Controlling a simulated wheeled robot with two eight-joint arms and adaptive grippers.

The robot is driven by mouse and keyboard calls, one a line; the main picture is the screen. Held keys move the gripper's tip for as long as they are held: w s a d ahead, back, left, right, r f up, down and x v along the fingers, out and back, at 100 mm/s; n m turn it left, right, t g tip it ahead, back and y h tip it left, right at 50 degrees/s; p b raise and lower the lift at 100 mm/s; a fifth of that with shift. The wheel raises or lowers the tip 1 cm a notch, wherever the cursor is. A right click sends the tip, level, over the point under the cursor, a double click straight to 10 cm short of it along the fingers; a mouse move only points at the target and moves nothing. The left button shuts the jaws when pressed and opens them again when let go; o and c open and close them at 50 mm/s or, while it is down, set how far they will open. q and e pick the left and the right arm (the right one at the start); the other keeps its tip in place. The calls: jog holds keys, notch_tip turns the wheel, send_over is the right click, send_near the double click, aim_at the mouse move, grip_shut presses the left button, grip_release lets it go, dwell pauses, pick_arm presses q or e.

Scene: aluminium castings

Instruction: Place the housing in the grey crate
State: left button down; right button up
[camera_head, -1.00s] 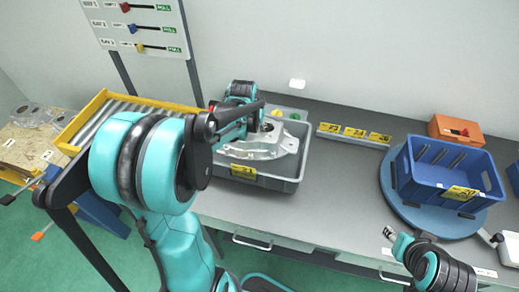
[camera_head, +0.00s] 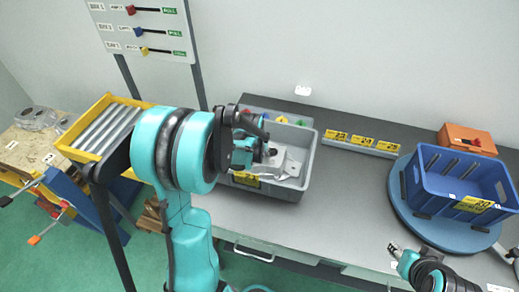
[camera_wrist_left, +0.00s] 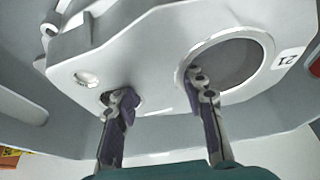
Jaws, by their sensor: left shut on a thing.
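The housing (camera_head: 292,163), a pale grey aluminium casting, is within the walls of the grey crate (camera_head: 303,178) on the bench. My left gripper is shut on it, and in the head view my own arm covers the grip and part of the housing. In the left wrist view the left gripper (camera_wrist_left: 160,100) has one finger at a small hole and the other at the large round bore of the housing (camera_wrist_left: 150,55). Whether the housing rests on the crate floor I cannot tell. My right gripper (camera_head: 394,249) is over the bench front, away from the crate; its opening is unclear.
A blue crate (camera_head: 440,195) stands on a round blue turntable (camera_head: 408,215) at right, with an orange box (camera_head: 467,139) behind. A strip with yellow number labels (camera_head: 360,146) lies behind the clear bench middle. A yellow-framed roller tray (camera_head: 105,130) is at left.

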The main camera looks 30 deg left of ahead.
pick_arm(q)
jog(key=c, duration=0.9)
grip_release()
jog(key=shift+s, duration=0.1)
jog(key=shift+r, duration=0.1)
jog(key=p+v, duration=0.3)
jog(key=v, duration=0.7)
jog(key=shift+s+r+p, duration=0.2)
jog(key=shift+r+p, duration=0.1)
jog(key=shift+r, duration=0.05)
jog(key=s+d+r+m+t, duration=0.1)
jog(key=s+d+r, duration=0.2)
jog(key=s+d, duration=0.4)
jog(key=s+d+r+m+t+h, duration=0.1)
jog(key=s+d+r+t, duration=0.1)
jog(key=s+d, duration=0.5)
jog(key=shift+s+d+r+m, duration=0.3)
jog(key=shift+s+r+m, duration=0.15)
jog(key=shift+r, duration=0.3)
